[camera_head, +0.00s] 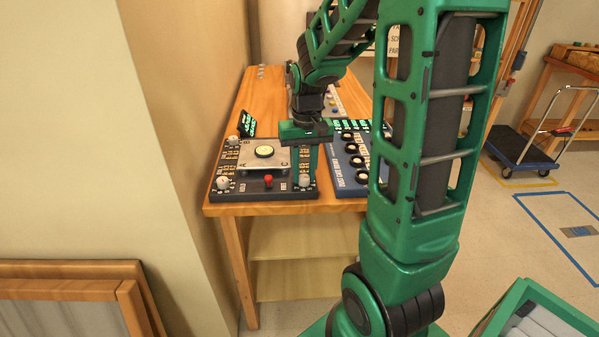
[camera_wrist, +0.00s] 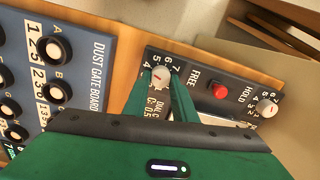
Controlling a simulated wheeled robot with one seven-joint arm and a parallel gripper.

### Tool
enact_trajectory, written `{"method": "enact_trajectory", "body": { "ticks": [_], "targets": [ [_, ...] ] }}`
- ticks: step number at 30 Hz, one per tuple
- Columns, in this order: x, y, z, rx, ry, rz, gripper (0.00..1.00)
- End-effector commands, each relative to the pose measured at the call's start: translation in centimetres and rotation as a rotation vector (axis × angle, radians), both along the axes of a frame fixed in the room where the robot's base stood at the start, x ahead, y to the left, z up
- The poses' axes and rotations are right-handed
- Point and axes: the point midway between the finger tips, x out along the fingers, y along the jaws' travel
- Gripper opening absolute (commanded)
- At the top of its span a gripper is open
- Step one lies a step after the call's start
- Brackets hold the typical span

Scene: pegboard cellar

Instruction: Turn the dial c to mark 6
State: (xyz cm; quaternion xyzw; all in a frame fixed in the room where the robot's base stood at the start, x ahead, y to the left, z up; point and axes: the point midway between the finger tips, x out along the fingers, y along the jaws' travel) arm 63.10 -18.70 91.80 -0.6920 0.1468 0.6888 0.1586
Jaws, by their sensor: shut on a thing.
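Dial c (camera_wrist: 161,77) is a pale round knob with a red pointer line, at a corner of the dark control panel (camera_wrist: 210,75). Printed marks 4, 5, 6 and 7 run around it, and a "DIAL C" label lies beside it. I cannot tell surely which mark the pointer meets. My gripper (camera_wrist: 162,84) is shut on dial c, a green finger on either side. In the head view dial c (camera_head: 305,182) shows at the panel's front right corner, below my gripper (camera_head: 305,176), which reaches down from above.
A raised metal plate (camera_head: 264,153) stands behind the button. The blue dust gate board (camera_head: 346,165), with several knobs, lies just right on the wooden table (camera_head: 262,100). A wall borders the left.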

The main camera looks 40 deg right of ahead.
Motion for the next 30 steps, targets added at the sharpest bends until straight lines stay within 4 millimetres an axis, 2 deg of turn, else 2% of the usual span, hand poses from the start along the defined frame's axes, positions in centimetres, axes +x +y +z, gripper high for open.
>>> {"method": "enact_trajectory", "body": {
  "ticks": [30],
  "targets": [
    [0.1, 0.53, 0.06, 0.006, -0.003, -0.947, 0.02]
  ]
}}
